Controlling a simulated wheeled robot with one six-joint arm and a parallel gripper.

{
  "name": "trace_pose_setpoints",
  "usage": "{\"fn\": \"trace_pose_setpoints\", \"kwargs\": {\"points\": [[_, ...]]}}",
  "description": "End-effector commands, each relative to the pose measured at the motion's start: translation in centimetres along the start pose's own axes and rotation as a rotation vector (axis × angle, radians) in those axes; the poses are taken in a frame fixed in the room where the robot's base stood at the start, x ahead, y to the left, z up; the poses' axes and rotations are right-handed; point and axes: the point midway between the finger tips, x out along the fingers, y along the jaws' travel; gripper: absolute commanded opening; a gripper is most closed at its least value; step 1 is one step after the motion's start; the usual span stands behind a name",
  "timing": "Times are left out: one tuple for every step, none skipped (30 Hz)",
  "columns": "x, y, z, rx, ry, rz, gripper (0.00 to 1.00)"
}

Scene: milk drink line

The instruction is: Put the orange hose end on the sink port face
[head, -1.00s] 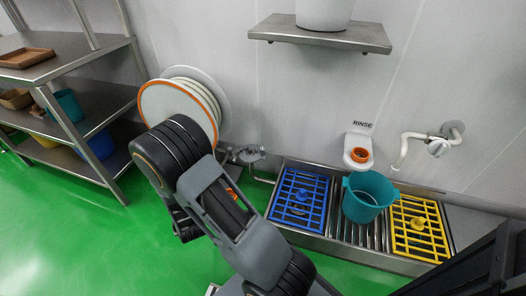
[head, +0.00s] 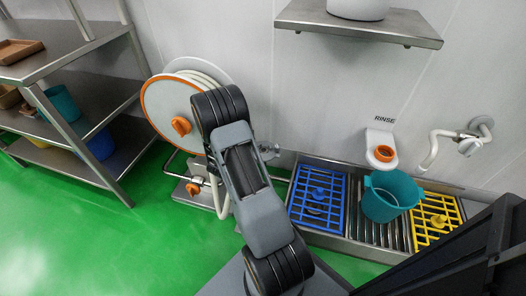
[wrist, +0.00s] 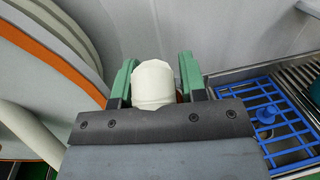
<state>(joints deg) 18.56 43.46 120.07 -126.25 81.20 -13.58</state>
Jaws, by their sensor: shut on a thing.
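My gripper (wrist: 153,90) shows in the wrist view with green fingers shut on a white, rounded piece of the hose end (wrist: 153,85). A sliver of orange shows beside its right edge; the rest of its orange part is hidden. In the head view my arm hides the gripper and what it holds. The sink (head: 340,243) stands to the right of my arm. A white wall fitting with an orange ring (head: 385,153) sits above it under the word RINSE. I cannot tell which part is the sink port face.
A hose reel (head: 160,110) stands left of my arm. A blue grate (head: 318,200), a teal bucket (head: 388,200) and a yellow grate (head: 435,218) are on the sink. A wall shelf (head: 350,28) hangs above. Green floor (head: 90,240) is clear at left.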

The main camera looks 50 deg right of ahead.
Motion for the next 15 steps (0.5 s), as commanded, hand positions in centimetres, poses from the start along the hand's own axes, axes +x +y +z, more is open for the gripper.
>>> {"fn": "trace_pose_setpoints", "kwargs": {"points": [[1.3, -1.4, -0.2, 0.004, 0.002, -0.059, 0.00], [1.9, -2.1, -0.3, 0.004, 0.004, -0.088, 0.00], [2.6, -2.9, -0.4, 0.004, 0.008, -0.124, 0.00], [3.0, -3.4, -0.5, 0.005, 0.009, -0.146, 0.00], [3.4, -3.9, -0.6, 0.006, 0.011, -0.166, 0.00], [3.8, -4.5, -0.7, 0.007, 0.013, -0.189, 0.00], [4.1, -4.7, -0.8, 0.008, 0.014, -0.201, 0.00], [4.5, -5.0, -0.9, 0.009, 0.015, -0.213, 0.00], [5.0, -5.1, -1.2, 0.009, 0.016, -0.225, 0.00], [5.5, -5.2, -1.4, 0.010, 0.016, -0.231, 0.00], [6.0, -5.1, -1.8, 0.011, 0.017, -0.235, 0.00], [6.7, -4.9, -2.2, 0.011, 0.017, -0.239, 0.00], [7.4, -4.8, -2.6, 0.011, 0.016, -0.240, 0.00], [8.0, -4.5, -3.0, 0.011, 0.016, -0.240, 0.00], [9.0, -4.1, -3.5, 0.011, 0.017, -0.239, 0.00]]}}
